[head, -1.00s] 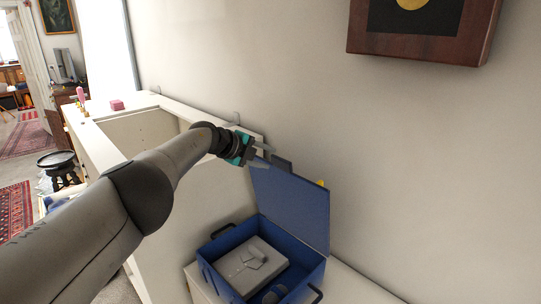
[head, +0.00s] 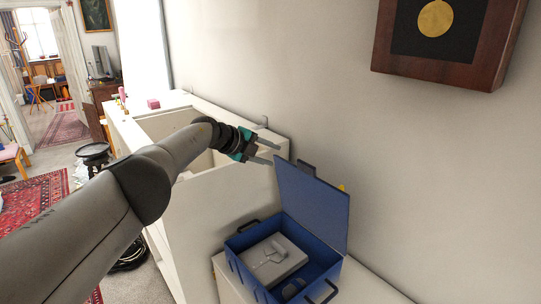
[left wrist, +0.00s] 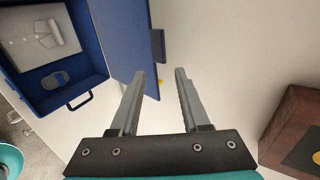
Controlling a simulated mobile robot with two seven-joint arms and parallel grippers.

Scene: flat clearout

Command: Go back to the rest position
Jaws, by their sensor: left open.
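My left gripper (head: 268,153) is open and empty. In the head view its arm comes in from the left, and the gripper is in the air in front of the wall, at the upper left of the blue box's raised lid (head: 312,205). In the left wrist view its two fingers (left wrist: 158,98) stand apart with nothing between them. The lid shows behind the left finger there (left wrist: 122,40); I cannot tell how near it is. My right gripper is not in view.
A white cabinet with an open top (head: 215,205) stands below my left arm.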

